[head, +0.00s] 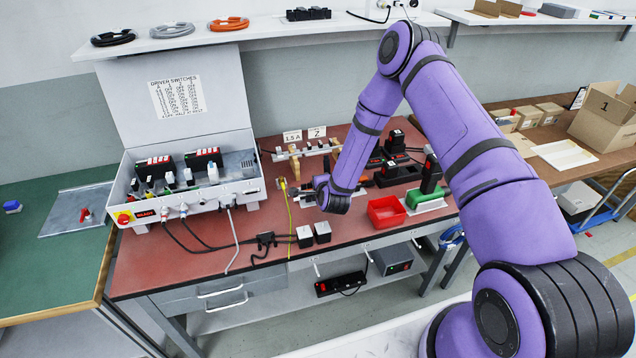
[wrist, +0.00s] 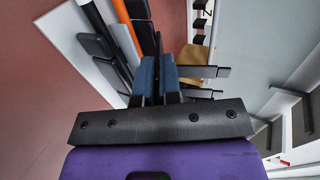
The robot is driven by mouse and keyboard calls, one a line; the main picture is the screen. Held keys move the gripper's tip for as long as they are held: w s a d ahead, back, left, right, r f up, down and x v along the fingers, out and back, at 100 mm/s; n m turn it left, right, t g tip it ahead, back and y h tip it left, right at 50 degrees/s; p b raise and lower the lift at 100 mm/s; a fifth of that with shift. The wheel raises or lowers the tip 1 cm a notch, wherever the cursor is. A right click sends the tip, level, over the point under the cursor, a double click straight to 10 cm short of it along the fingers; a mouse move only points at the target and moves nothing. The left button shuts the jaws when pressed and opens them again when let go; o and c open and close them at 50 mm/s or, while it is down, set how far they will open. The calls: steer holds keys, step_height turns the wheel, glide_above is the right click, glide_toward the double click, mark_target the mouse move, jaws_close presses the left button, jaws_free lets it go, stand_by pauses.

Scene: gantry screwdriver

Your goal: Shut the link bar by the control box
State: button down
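The control box (head: 190,200) stands open at the left of the red bench, its lid (head: 170,100) raised. Beside it on the right, a pale rail with switch-like parts (head: 308,150) rests on wooden blocks under two labels; I cannot tell for sure whether this is the link bar. My gripper (head: 294,194) is over the bench, right of the box and in front of that rail. In the wrist view its blue-padded fingers (wrist: 158,78) are close together, with nothing clearly held. Their tips are near dark and tan parts, and I cannot tell whether they touch.
A yellow cable (head: 289,225) hangs over the bench's front edge close to my gripper. A red bin (head: 386,211), a green-and-black device (head: 430,190) and black tool blocks (head: 392,165) stand to the right.

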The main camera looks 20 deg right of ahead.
steer(key=shift+s+f+t, duration=0.1)
steer(key=shift+f+t, duration=0.15)
steer(key=shift+t, duration=0.15)
stand_by(0.3)
steer(key=c, duration=1.3)
jaws_free()
